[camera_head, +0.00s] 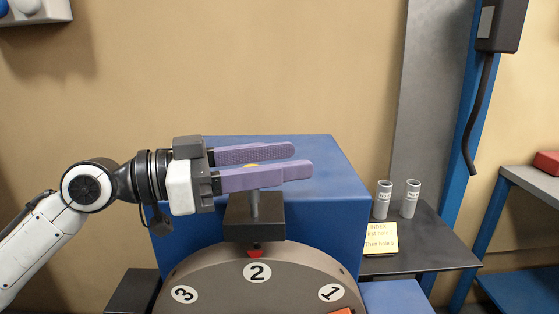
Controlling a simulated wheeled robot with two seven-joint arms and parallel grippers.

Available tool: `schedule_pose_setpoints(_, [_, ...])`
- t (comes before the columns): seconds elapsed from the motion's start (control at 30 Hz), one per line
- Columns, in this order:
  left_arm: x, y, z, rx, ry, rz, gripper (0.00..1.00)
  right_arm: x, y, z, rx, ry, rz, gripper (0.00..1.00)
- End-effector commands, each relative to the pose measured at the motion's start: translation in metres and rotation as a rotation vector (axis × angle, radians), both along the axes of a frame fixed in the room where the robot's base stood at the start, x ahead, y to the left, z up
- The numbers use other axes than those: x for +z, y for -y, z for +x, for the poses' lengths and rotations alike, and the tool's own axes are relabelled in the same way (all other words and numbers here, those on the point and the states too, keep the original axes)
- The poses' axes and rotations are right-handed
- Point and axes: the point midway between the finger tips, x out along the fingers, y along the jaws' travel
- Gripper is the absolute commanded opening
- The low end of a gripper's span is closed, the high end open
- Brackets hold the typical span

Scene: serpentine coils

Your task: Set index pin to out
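The index pin shows as a grey upright post (255,204) standing on a dark block (254,223), with a yellow top (251,166) partly hidden behind my near finger. A red tip (255,251) shows under the block, just above the number 2 on the rounded grey dial (222,270). My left gripper (302,160) has purple fingers pointing right, one on the far side and one on the near side of the yellow top. The fingers are apart, with a gap showing between them. Contact with the top cannot be seen. My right gripper is out of view.
A blue housing (325,185) stands behind the dial. On the right, a dark shelf (435,245) holds two grey cylinders (384,199) and a yellow note (380,238). A blue post (472,140) with a hanging black cable stands farther right.

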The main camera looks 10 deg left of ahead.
Motion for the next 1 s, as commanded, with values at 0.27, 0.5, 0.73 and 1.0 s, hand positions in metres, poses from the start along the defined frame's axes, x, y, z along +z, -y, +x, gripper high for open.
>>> schedule_pose_setpoints(0.27, [-0.006,-0.015,-0.008,0.002,-0.005,0.002,0.47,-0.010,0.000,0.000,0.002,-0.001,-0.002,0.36])
schedule_pose_setpoints(0.5, [-0.007,-0.052,-0.031,0.003,-0.003,0.002,0.47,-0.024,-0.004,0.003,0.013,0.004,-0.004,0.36])
schedule_pose_setpoints(0.73, [-0.004,-0.078,-0.046,0.002,-0.001,0.000,0.47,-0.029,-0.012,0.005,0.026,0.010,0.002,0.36])
schedule_pose_setpoints(1.0, [-0.001,-0.088,-0.053,-0.001,-0.001,0.001,0.47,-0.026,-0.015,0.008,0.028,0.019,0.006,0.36])
